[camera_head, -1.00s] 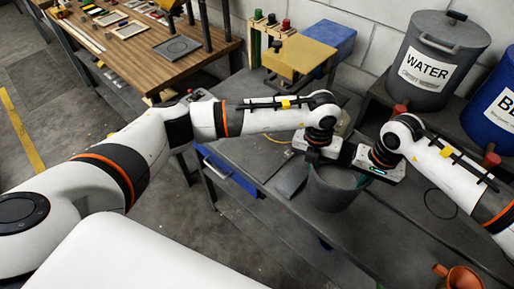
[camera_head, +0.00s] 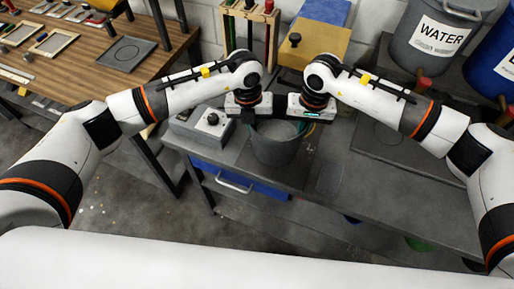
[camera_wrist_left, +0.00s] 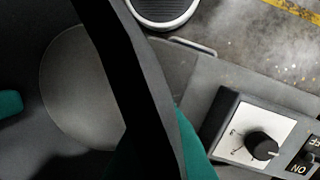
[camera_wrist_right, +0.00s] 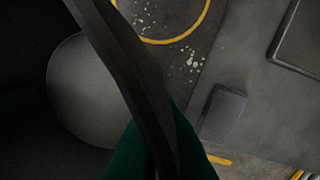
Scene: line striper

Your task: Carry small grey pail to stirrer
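The small grey pail (camera_head: 275,150) is upright between my two grippers over the grey bench. My left gripper (camera_head: 252,120) is shut on its left rim and my right gripper (camera_head: 301,122) on its right rim. In the left wrist view the pail's dark rim (camera_wrist_left: 130,70) runs between the teal fingertips; the right wrist view shows its rim (camera_wrist_right: 125,65) likewise. The stirrer (camera_head: 204,127), a grey box with a black knob, sits just left of the pail. Its knob panel (camera_wrist_left: 245,135) also shows in the left wrist view. The gap under the pail is hard to judge.
A yellow-topped stand (camera_head: 308,50) is behind the grippers. The grey WATER bin (camera_head: 436,35) and a blue bin (camera_head: 495,75) stand at the back right. A wooden table (camera_head: 80,60) is at the left. The bench right of the pail is mostly clear.

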